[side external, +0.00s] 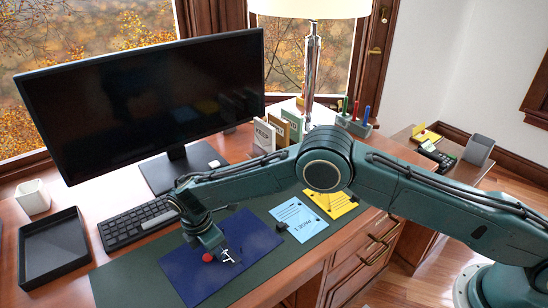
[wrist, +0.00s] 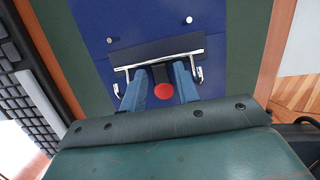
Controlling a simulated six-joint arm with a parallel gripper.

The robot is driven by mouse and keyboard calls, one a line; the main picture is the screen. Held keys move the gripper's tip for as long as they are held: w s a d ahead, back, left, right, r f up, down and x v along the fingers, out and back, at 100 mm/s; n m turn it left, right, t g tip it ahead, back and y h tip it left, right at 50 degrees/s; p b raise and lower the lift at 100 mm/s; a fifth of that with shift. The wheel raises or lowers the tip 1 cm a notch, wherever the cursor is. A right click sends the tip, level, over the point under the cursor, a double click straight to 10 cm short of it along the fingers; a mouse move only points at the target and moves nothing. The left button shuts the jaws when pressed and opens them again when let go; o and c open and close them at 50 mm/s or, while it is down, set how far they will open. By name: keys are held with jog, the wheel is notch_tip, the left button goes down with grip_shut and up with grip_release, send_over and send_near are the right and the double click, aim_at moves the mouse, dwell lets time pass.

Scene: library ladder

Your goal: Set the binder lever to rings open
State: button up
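The blue binder (side external: 200,280) lies open and flat on the green desk mat; its blue inside also fills the middle of the wrist view (wrist: 235,50). Its metal ring mechanism (wrist: 155,58) has a bright bar with a curved prong at each end. Whether the rings are parted is too small to tell. The lever's red knob (wrist: 163,91) shows between my two fingers, and in the side view it is just below my gripper (side external: 207,247). In the wrist view my gripper (wrist: 160,80) is open, with visible gaps between the knob and both fingers. Contact is not visible.
A black keyboard (side external: 138,223) lies left of the binder, with a monitor (side external: 150,95) behind. A blue page (side external: 298,219) and yellow page (side external: 336,203) lie to the right. A black tray (side external: 53,248) is at far left. My arm spans above the right side.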

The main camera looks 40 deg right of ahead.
aim_at(206, 258)
jog(key=shift+r, duration=0.15)
notch_tip(206, 258, up, 13)
jog(key=a, duration=0.2)
jog(key=shift+a+r, duration=0.15)
jog(key=shift+a, duration=0.2)
jog(key=shift+s, duration=0.1)
